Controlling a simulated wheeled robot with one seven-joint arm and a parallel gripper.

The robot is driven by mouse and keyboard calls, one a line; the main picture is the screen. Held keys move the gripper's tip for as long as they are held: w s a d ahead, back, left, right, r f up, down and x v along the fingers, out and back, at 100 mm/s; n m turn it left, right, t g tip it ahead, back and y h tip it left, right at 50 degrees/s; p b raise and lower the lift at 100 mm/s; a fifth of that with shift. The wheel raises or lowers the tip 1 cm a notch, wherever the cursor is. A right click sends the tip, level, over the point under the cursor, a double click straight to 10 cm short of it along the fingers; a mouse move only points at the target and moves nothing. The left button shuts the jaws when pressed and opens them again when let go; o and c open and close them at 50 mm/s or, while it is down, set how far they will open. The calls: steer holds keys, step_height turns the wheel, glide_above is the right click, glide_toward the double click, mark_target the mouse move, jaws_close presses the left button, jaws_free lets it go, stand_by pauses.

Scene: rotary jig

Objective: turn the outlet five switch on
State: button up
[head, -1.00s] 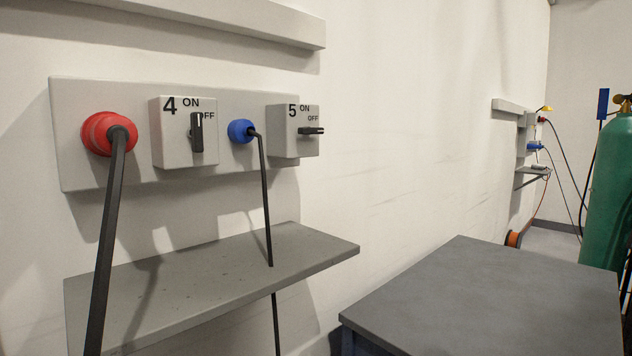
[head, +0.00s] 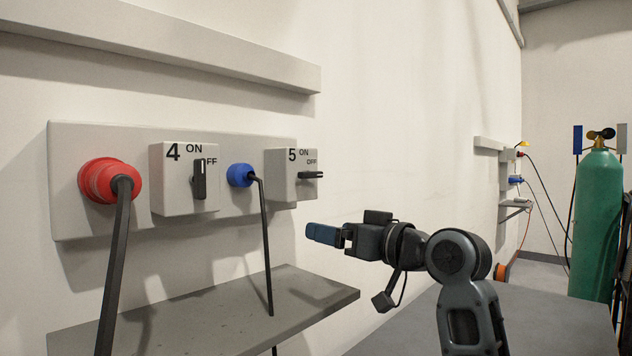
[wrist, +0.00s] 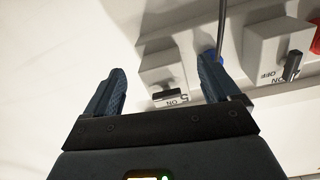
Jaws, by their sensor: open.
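The outlet five switch box (head: 283,180) is a grey box on the wall panel, marked 5, ON and OFF. Its black handle (head: 311,175) lies horizontal, by the OFF side. My gripper (head: 322,235) is below and in front of the box in the head view, apart from it, with blue fingers. In the wrist view the picture is turned over; my open gripper (wrist: 162,72) shows two spread fingers, empty. The number five box (wrist: 158,62) and its handle (wrist: 166,94) appear between the fingers, farther off.
The number four switch (head: 184,185) has its handle vertical. A red plug (head: 100,181) and a blue plug (head: 239,175) with black cables sit in the panel. A grey shelf (head: 215,305) juts out below. A grey table top (head: 545,318) lies to the right.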

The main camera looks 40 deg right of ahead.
steer(key=n+y, duration=0.1)
steer(key=n, duration=0.1)
glide_toward(314, 172)
steer(key=shift+w+a+p, duration=0.15)
steer(key=shift+w+p, duration=0.45)
steer(key=shift+w, duration=3.65)
steer(key=shift+c, duration=0.3)
steer(key=c, duration=1)
